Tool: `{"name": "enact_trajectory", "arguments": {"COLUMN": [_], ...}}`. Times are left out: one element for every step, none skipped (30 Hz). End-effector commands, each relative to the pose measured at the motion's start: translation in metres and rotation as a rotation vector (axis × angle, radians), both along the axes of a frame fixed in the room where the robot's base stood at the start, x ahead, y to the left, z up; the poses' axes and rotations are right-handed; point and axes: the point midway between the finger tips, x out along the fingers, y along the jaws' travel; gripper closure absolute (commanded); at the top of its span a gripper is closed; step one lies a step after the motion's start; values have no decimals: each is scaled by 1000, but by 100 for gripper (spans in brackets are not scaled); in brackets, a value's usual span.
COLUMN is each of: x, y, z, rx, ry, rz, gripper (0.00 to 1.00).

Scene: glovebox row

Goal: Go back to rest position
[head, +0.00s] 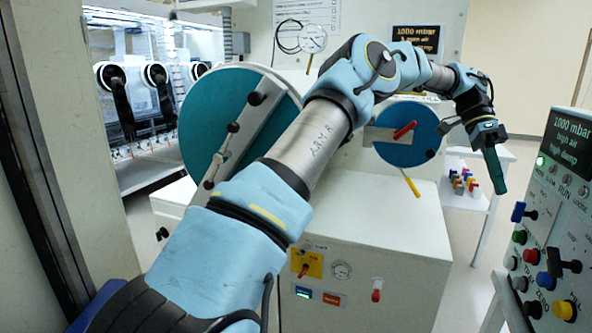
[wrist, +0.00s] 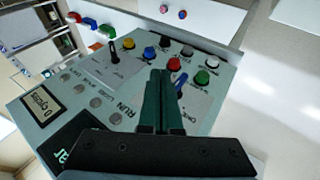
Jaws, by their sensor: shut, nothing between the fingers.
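My gripper (head: 497,172) hangs at the end of my arm on the right of the head view, its green fingers pointing down. It is shut and empty. It hangs in the air, left of the grey control panel and apart from it. In the wrist view the green fingers of my gripper (wrist: 162,98) lie together, with the control panel (wrist: 70,93) behind them. That panel shows coloured buttons, a blue-handled lever and the words RUN and ON. No rest position is marked in either view.
A white cabinet (head: 385,235) with a large teal round door (head: 215,110) and a smaller blue door (head: 400,150) stands under my arm. The control panel (head: 565,190) is close at the right. A white side table (head: 465,198) with small coloured items stands behind my gripper. Gloveboxes (head: 135,90) are at left.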

Motion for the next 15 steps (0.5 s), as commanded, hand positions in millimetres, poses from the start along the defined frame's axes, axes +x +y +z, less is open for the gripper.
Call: {"name": "enact_trajectory", "arguments": {"x": [1,2,4,5,6,8,10,11,14,16,18,21,24,26,30], "y": [4,6,8,11,14,18,21,25,31,36,41,49,56,63,75], "z": [0,-1,-3,-4,-5,-7,-9,-11,-13,-15,-18,-21,-24,-26,-30], "rx": [12,18,28,36,46,57,67,79,94,106,118,136,150,164,186], "ry": [-12,-19,-29,-35,-44,-57,-65,-76,-91,-102,-115,-131,-143,-157,-178], "rz": [16,28,43,56,69,90,107,127,153,176,199,232,260,288,332], "gripper": [100,100,100,100,100,100,100,100,100,100,100,100,100,100,100]}}
